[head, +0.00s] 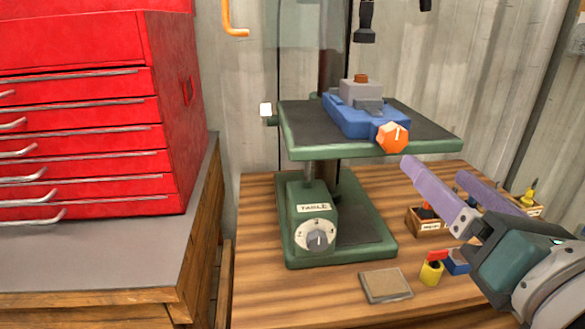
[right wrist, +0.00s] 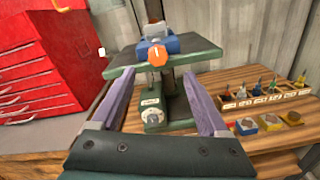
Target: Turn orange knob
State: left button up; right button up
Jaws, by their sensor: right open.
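The orange knob (head: 393,137) is on the front of a blue vise (head: 352,115), with a white line on its face. The vise sits on the green drill press table (head: 300,148). In the right wrist view the knob (right wrist: 157,55) shows ahead, between and beyond the purple fingers. My right gripper (head: 445,185) is open and empty, with its purple fingers spread wide. In the head view it is to the right of and below the knob, apart from it. My left gripper is not in view.
A grey dial (head: 317,239) is on the press base. A wooden block (head: 386,285), a yellow pot (head: 431,274) and a small wooden box (head: 428,222) are on the wooden bench. A red tool chest (head: 90,120) stands at left. The bench front is mostly clear.

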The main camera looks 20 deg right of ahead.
aim_at(397, 139)
jog(key=shift+n, duration=0.3)
jog(key=p+x, duration=0.2)
jog(key=x, duration=0.7)
jog(key=shift+w+a, duration=0.15)
jog(key=shift+w+f, duration=0.1)
jog(key=shift+w, duration=0.3)
grip_shut()
